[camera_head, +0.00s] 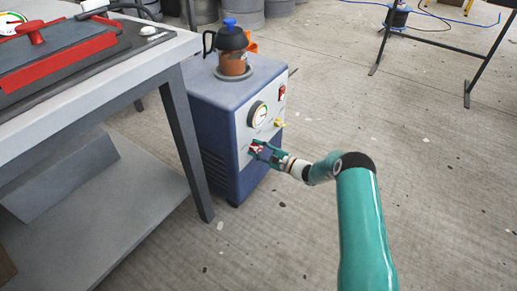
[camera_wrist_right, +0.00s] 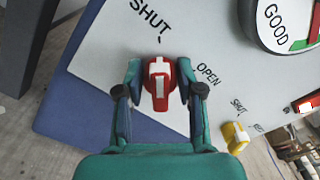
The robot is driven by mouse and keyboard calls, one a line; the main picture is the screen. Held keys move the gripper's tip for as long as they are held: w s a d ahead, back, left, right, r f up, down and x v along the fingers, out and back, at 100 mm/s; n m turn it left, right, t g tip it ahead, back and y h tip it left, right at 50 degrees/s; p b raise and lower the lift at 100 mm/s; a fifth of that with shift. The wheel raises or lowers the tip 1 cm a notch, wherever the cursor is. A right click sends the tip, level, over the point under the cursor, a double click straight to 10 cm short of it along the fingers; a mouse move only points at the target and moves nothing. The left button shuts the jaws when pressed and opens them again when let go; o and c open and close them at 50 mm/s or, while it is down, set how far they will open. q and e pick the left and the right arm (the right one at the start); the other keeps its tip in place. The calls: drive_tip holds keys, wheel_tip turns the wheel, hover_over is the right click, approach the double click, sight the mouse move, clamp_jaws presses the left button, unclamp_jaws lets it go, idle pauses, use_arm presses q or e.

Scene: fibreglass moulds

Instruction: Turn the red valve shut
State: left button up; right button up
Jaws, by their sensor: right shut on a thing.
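The red valve (camera_wrist_right: 160,84) sits on the white front panel (camera_wrist_right: 100,55) of a blue machine (camera_head: 207,118). In the wrist view its white stripe points up, roughly toward the word SHUT (camera_wrist_right: 150,18); the word OPEN (camera_wrist_right: 208,75) is to its right. My right gripper (camera_wrist_right: 160,78) is shut on the red valve, with one finger on either side of it. In the head view the right gripper (camera_head: 262,151) reaches the low part of the panel and hides most of the valve. My left gripper is not in view.
Above the valve are a round gauge (camera_head: 257,114), a small yellow valve (camera_head: 278,123) and a red switch (camera_head: 282,91). A pot with a blue knob (camera_head: 232,62) stands on the machine. A workbench (camera_head: 110,75) stands close on the left. The floor at right is mostly clear.

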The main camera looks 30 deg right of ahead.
drive_tip(key=shift+d+f, duration=0.2)
drive_tip(key=shift+d, duration=0.05)
drive_tip(key=o, duration=1)
drive_tip(key=shift+c, duration=0.2)
drive_tip(key=shift+o, duration=0.8)
drive_tip(key=shift+a+r, duration=0.1)
drive_tip(key=shift+a, duration=0.05)
drive_tip(key=v, duration=1.2)
drive_tip(key=shift+a, duration=0.1)
